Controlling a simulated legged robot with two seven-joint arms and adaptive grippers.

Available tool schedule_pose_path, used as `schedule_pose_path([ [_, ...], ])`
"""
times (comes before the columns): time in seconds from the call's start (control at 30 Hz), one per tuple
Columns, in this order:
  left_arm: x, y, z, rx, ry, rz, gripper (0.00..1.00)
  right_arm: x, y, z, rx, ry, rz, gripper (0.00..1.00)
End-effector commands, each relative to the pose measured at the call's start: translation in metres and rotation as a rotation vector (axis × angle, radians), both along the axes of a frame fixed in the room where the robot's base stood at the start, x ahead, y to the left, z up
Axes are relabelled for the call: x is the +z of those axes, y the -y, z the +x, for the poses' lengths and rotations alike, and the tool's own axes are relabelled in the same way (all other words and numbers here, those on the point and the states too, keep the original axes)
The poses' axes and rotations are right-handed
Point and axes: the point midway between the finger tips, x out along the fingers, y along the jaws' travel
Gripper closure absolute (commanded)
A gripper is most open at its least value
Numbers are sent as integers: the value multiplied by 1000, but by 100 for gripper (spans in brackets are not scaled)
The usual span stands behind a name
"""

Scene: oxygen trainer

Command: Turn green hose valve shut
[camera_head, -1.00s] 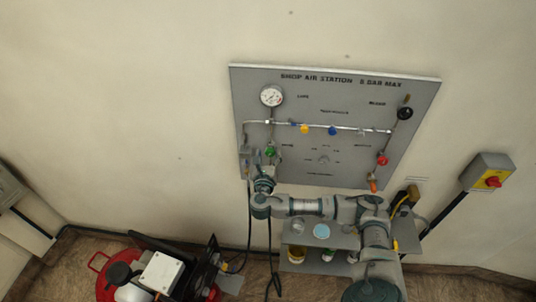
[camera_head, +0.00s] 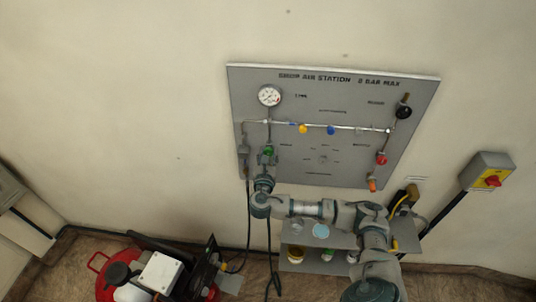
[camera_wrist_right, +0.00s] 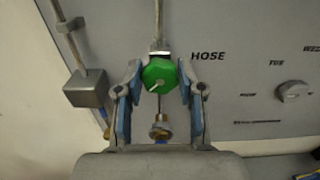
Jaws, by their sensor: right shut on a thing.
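The green hose valve (camera_head: 269,151) is on the lower left of the grey air station panel (camera_head: 350,95). In the right wrist view the green valve knob (camera_wrist_right: 159,74) sits below a thin pipe, left of the word HOSE, with a pale mark on its face. My right gripper (camera_head: 267,160) reaches up to it from below. In the right wrist view the blue-padded fingers of the gripper (camera_wrist_right: 160,83) stand on either side of the knob, closed in on it. A brass fitting (camera_wrist_right: 160,131) shows below the knob. My left gripper is not seen.
Yellow (camera_head: 303,129), blue (camera_head: 331,130) and red (camera_head: 381,159) valves and a gauge (camera_head: 269,96) are on the panel. A shelf (camera_head: 290,238) with small containers is below. A red-yellow switch (camera_head: 491,180) is at right. A red machine (camera_head: 100,262) stands on the floor.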

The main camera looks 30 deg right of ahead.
Motion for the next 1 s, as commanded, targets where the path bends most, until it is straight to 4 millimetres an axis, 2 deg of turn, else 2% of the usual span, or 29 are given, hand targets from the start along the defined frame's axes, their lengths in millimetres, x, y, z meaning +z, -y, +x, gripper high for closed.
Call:
schedule_pose_path([
  [0.47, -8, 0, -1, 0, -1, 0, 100, -4, 1, -1, -1, 266, 366, 97],
  [1.0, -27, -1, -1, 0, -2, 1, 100, -6, 2, -2, -5, 571, 779, 97],
])
